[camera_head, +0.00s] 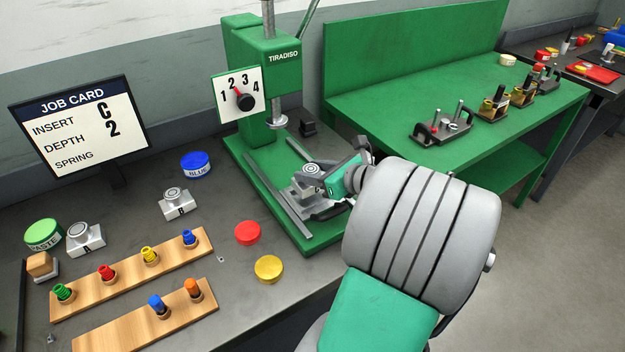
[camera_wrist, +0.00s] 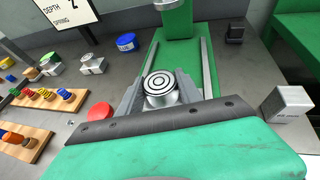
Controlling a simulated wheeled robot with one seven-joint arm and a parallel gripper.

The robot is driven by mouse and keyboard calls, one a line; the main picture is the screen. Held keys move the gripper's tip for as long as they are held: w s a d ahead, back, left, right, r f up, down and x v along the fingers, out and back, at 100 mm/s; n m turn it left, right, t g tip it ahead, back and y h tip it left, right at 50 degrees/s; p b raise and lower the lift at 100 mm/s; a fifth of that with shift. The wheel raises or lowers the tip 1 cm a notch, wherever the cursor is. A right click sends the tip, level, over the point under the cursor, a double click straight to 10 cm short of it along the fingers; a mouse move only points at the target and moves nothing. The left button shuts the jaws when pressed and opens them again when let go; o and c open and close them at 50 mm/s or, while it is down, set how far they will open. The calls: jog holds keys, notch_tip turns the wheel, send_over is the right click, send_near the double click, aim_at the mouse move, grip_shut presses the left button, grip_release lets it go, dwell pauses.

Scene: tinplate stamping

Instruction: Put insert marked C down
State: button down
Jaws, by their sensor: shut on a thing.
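Insert C (camera_head: 312,171), a grey metal block with a round ringed top, is between the jaws of my gripper (camera_head: 324,190) over the green base of the press (camera_head: 262,175). In the wrist view the insert (camera_wrist: 160,88) shows its ringed top between the two grey fingers, in line with the press rails. My gripper (camera_wrist: 160,98) is shut on it. I cannot tell whether its underside touches the base. Insert A (camera_head: 86,239) and insert B (camera_head: 177,203) stand on the bench at left. The job card (camera_head: 82,125) reads insert C, depth 2.
The press dial (camera_head: 243,100) shows 1 to 4. A red disc (camera_head: 247,232) and a yellow disc (camera_head: 268,268) lie left of the press base. Wooden racks (camera_head: 130,275) hold coloured springs. A green table (camera_head: 440,110) with fixtures stands at right.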

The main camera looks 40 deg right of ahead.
notch_tip(320, 180, down, 2)
jog(key=shift+f, duration=0.1)
jog(key=c, duration=0.8)
grip_release()
jog(key=shift+f, duration=0.15)
jog(key=shift+s+r, duration=0.25)
jog(key=shift+r, duration=0.05)
jog(key=p+v, duration=0.1)
jog(key=v, duration=1)
jog(key=shift+s, duration=0.25)
jog(key=shift+r, duration=0.15)
